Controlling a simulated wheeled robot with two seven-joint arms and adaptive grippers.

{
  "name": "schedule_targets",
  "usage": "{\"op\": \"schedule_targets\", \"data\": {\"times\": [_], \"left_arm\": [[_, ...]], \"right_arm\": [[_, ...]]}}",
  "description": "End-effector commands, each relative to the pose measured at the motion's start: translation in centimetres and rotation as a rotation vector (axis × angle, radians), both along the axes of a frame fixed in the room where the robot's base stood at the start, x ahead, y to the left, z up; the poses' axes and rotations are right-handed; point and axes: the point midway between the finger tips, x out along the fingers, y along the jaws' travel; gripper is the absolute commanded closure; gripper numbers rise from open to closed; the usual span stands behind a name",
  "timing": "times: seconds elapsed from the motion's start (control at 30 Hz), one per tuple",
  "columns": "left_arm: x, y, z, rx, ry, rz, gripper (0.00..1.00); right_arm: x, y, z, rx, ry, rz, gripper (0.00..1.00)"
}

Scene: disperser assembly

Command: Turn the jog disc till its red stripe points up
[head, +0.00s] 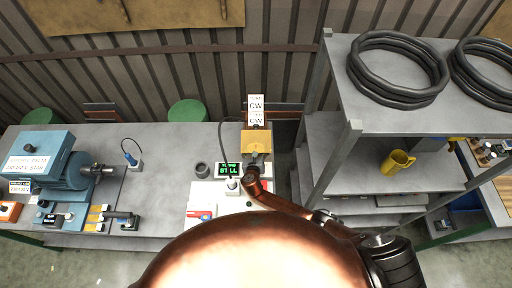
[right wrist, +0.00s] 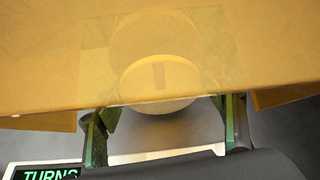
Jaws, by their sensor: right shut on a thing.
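The jog disc (right wrist: 155,105) shows in the right wrist view as a pale round part, seen mostly through a see-through yellow cover (right wrist: 50,60). Its red stripe (right wrist: 159,76) shows faintly through the cover and looks upright in that picture. My right gripper (right wrist: 165,117) has a finger on each side of the disc and is shut on it. In the head view my right gripper (head: 256,164) is at the front of the yellow housing (head: 256,141), and the disc is hidden there. My left gripper is not in view.
Signs reading CW (head: 256,104) stand above the housing. A small green-lit display (head: 229,170) is just left of my gripper, with a grey cup (head: 202,170) beside it. A grey shelf (head: 345,150) rises close on the right. A blue motor (head: 65,168) stands far left.

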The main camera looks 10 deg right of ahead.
Motion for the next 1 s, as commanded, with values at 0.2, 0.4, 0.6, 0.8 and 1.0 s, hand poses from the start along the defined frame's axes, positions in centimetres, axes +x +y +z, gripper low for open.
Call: {"op": "schedule_targets", "data": {"times": [0.2,0.4,0.6,0.8,1.0], "left_arm": [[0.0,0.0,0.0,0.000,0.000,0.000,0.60],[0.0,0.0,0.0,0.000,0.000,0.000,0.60],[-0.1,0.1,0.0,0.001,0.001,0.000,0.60],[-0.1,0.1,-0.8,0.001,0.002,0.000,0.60],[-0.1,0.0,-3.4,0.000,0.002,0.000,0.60]], "right_arm": [[0.0,0.0,0.0,0.001,0.000,0.000,0.61],[0.0,0.0,0.0,0.001,0.000,0.000,0.28],[0.0,0.0,0.0,0.001,0.000,0.000,0.28],[-0.1,-0.2,-0.3,0.060,-0.011,-0.001,0.28],[-0.1,-0.3,-0.7,0.272,-0.055,-0.001,0.28]]}}
